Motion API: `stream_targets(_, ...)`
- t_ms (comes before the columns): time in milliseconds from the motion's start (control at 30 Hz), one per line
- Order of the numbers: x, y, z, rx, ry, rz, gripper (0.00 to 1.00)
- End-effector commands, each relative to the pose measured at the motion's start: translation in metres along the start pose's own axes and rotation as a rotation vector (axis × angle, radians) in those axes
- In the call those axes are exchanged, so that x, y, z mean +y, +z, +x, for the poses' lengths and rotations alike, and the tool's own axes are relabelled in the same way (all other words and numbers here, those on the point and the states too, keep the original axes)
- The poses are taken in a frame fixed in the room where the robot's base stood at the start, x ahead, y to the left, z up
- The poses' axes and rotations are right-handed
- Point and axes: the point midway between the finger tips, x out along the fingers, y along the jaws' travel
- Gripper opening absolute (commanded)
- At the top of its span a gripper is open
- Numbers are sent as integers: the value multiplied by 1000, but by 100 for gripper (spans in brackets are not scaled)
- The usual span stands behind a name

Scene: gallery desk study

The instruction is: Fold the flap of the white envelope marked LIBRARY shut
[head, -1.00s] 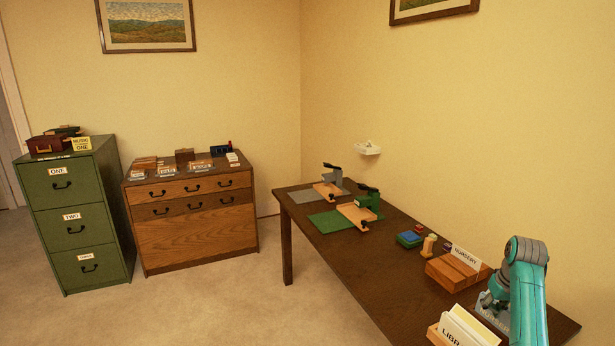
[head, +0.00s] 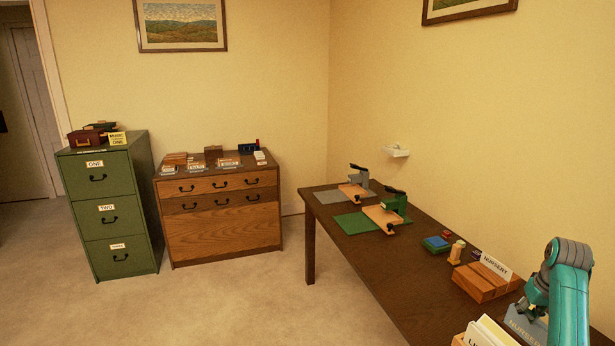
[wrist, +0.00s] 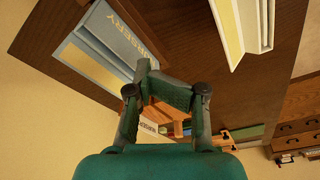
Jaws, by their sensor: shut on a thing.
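The white envelope (head: 488,335) stands at the bottom edge of the head view, with only the start of its lettering showing. A white folded shape with a yellow strip, apparently the same envelope, shows at the top right of the wrist view (wrist: 248,30). A grey-blue envelope marked NURSERY (head: 524,324) is right of it, and also fills the upper left of the wrist view (wrist: 100,50). My gripper (wrist: 168,85) is at the edge of this grey-blue envelope and appears shut on it; the exact contact is hard to see. My gripper is apart from the white envelope.
The dark desk (head: 345,240) also carries a wooden block with a NURSERY card (head: 487,282), coloured pads (head: 437,243), and a green press (head: 392,212) and grey press. A green cabinet (head: 110,210) and a wooden chest (head: 222,235) stand left. Open carpet lies between.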

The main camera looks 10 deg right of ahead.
Motion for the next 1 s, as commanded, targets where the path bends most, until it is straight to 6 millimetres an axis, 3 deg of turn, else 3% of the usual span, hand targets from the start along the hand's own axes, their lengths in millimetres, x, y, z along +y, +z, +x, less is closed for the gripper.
stream_targets(700,0,-10,-48,0,0,0,0)
stream_targets(1000,0,-11,-56,-1,0,0,0)
